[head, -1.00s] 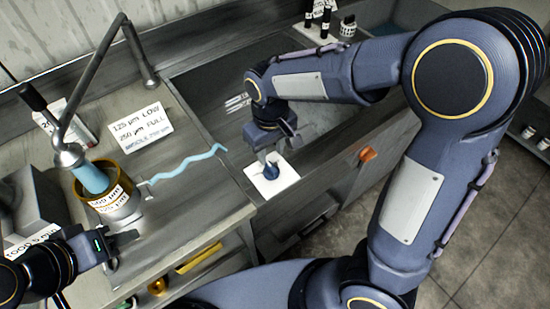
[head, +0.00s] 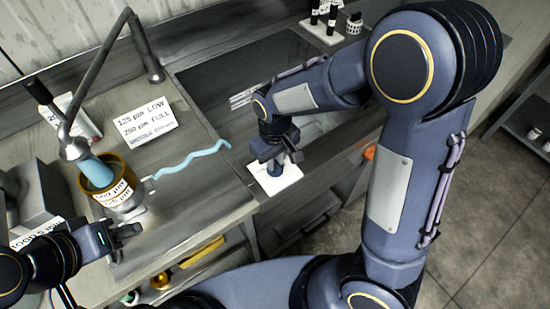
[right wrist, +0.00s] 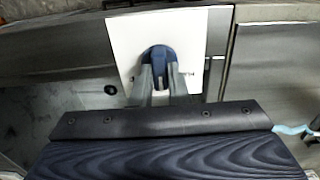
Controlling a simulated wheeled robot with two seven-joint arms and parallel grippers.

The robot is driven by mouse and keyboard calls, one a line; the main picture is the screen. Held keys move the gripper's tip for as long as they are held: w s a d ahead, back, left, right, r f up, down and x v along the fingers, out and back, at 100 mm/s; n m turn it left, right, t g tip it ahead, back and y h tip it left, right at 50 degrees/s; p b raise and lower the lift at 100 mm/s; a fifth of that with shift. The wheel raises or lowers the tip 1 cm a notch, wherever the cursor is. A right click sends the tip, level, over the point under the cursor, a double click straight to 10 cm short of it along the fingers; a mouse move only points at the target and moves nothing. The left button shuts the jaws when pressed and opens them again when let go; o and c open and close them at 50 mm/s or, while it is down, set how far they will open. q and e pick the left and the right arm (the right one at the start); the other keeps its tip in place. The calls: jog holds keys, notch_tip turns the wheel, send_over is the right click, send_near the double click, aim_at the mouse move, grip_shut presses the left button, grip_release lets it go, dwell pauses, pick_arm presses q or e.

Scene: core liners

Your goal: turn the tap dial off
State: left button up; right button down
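The tap dial is a dark blue knob (head: 275,170) on a white square plate (head: 287,180) at the front of the bench, right of the tap. It also shows in the right wrist view as a rounded blue knob (right wrist: 158,55) on the white plate (right wrist: 118,40). My right gripper (head: 274,158) is down over the dial. In the right wrist view its two fingers (right wrist: 159,82) lie at either side of the knob; whether they press on it is unclear. My left gripper (head: 124,243) is open and empty beside the sieve cup.
A grey bent tap pipe (head: 95,80) stands over an amber cup (head: 118,185) with pale blue inside. A wavy blue strip (head: 190,160) lies to its right. A white sign (head: 145,120) stands behind. A dark sink (head: 255,75) lies behind the dial. An orange knob (head: 369,152) is to the right.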

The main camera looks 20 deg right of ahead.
jog(key=shift+m, duration=0.4)
jog(key=m, duration=0.4)
jog(key=shift+m, duration=0.3)
jog(key=shift+m+p, duration=0.55)
jog(key=shift+m, duration=1.65)
jog(key=c, duration=1.4)
grip_release()
notch_tip(320, 180, up, 8)
jog(key=shift+f, duration=0.1)
